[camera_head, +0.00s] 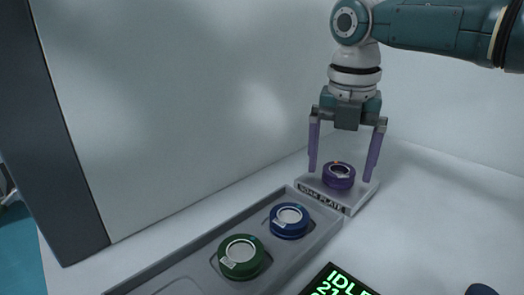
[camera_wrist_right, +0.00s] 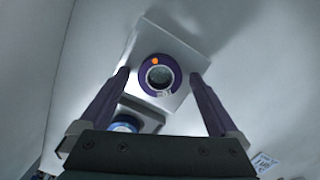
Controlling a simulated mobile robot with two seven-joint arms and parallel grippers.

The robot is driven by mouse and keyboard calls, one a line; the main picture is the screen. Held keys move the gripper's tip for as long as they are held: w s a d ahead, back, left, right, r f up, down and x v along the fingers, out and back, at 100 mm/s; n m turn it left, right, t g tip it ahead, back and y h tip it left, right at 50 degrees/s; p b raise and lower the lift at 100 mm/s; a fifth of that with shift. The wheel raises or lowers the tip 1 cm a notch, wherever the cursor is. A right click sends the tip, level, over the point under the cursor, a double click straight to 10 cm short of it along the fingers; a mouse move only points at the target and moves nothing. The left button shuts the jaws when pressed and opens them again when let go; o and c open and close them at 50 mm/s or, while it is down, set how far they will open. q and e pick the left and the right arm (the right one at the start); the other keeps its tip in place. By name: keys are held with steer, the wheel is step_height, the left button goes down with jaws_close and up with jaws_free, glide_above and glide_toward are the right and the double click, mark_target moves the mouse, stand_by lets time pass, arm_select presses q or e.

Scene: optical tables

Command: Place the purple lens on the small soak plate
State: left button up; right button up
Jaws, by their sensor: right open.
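The purple lens (camera_head: 339,176) lies flat on the small soak plate (camera_head: 362,194), a light grey plate with a "SOAK PLATE" label at its front. In the right wrist view the lens (camera_wrist_right: 160,76) sits near the middle of the plate (camera_wrist_right: 187,58), with an orange mark on its rim. My right gripper (camera_head: 341,172) is open, its two purple fingers pointing down on either side of the lens with gaps between. It also shows in the right wrist view (camera_wrist_right: 160,82), empty. My left gripper is not in view.
A long grey tray (camera_head: 178,272) adjoins the soak plate and holds a blue lens (camera_head: 289,220) and a green lens (camera_head: 241,257). A black display (camera_head: 338,284) with green text stands at the front. A pale wall rises behind the tray. The white surface at right is mostly clear.

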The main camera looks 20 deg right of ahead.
mark_target(338, 174)
step_height(338, 174, up, 12)
steer(key=s+a+p, duration=0.1)
steer(key=p, duration=0.1)
steer(key=shift+r, duration=0.1)
stand_by(1.0)
stand_by(0.4)
